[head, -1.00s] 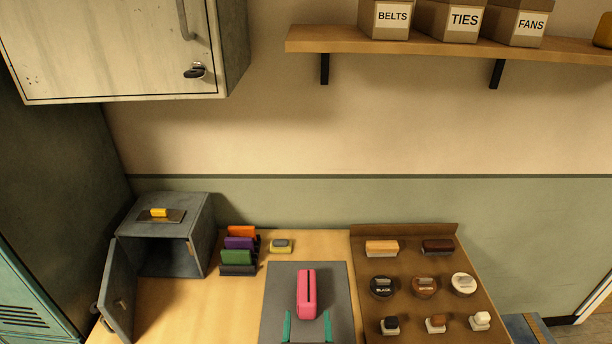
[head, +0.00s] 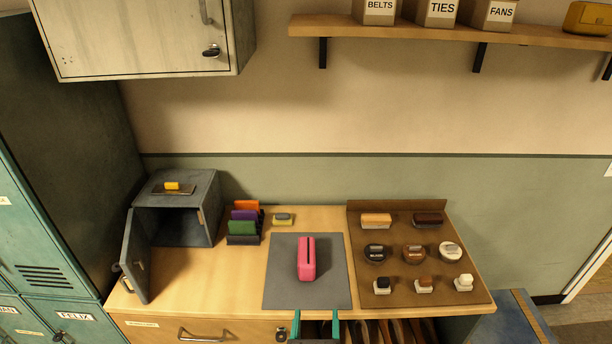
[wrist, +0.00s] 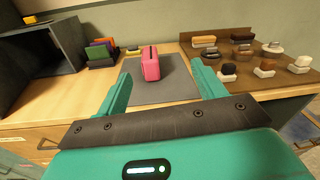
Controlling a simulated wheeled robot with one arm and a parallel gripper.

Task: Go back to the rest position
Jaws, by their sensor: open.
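My gripper (head: 316,326) shows at the bottom edge of the head view, in front of the counter's front edge. Its two green fingers are apart with nothing between them; the wrist view also shows the open fingers (wrist: 160,95). A pink upright block-like thing with a dark slot on top (head: 306,259) stands on a grey mat (head: 332,290), beyond the fingers and apart from them. It also shows in the wrist view (wrist: 150,65).
A grey box (head: 180,225) with its door (head: 136,258) swung open stands at the counter's left. A rack of coloured cards (head: 243,228) is beside it. A brown tray (head: 400,288) with brushes and tins is at right. A wall cabinet (head: 140,35) and shelf (head: 430,30) hang above.

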